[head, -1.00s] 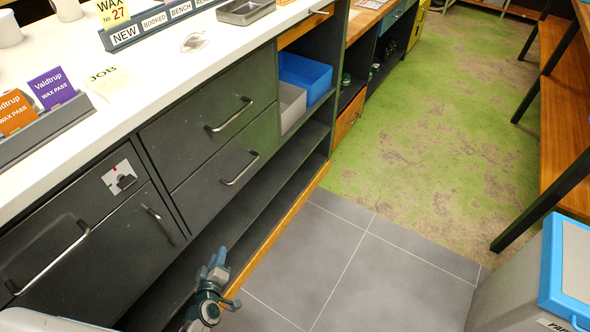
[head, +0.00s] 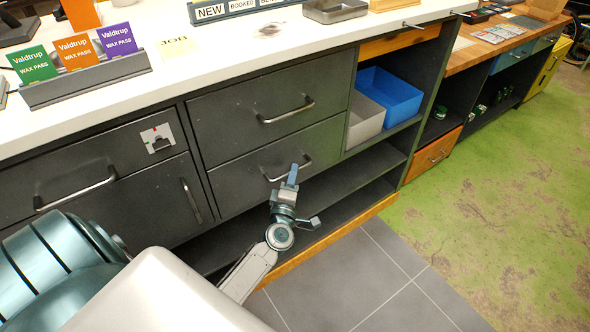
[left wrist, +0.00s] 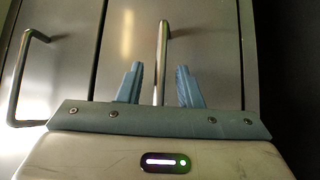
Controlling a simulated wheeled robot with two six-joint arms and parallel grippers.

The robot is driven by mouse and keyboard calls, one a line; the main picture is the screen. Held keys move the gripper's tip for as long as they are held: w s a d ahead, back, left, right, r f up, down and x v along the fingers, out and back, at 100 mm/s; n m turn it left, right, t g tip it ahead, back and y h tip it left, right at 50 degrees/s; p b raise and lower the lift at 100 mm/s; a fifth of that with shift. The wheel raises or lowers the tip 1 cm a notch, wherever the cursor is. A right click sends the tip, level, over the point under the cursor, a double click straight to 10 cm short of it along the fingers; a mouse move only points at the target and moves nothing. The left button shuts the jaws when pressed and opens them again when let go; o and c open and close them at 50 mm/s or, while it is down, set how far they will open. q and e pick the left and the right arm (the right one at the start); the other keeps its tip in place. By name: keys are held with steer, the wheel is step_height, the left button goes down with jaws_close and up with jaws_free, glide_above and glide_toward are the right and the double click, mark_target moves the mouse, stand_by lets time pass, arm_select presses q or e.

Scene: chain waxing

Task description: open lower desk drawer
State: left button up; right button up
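The lower desk drawer (head: 240,178) is a dark grey front below a similar upper drawer (head: 235,122). Both look closed in the head view. The lower drawer's metal bar handle (head: 303,160) is partly hidden by my left gripper (head: 291,178), which is in front of it. In the left wrist view, the two blue fingers of my left gripper (left wrist: 158,87) are open, and the lower handle (left wrist: 162,50) runs between them with a gap on each side. The upper drawer's handle (left wrist: 20,80) shows at the left there. My right gripper is not in view.
Open shelves (head: 350,172) lie below and right of the drawer. A blue bin (head: 393,92) and a grey bin (head: 364,120) stand on the upper shelf. The white counter (head: 200,62) overhangs the drawers. The tiled floor (head: 350,285) in front is clear.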

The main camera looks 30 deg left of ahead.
arm_select(q)
steer(key=shift+x, duration=1.15)
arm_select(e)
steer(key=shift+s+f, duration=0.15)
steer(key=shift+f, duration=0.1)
arm_select(q)
jaws_close()
steer(key=shift+s+d, duration=0.1)
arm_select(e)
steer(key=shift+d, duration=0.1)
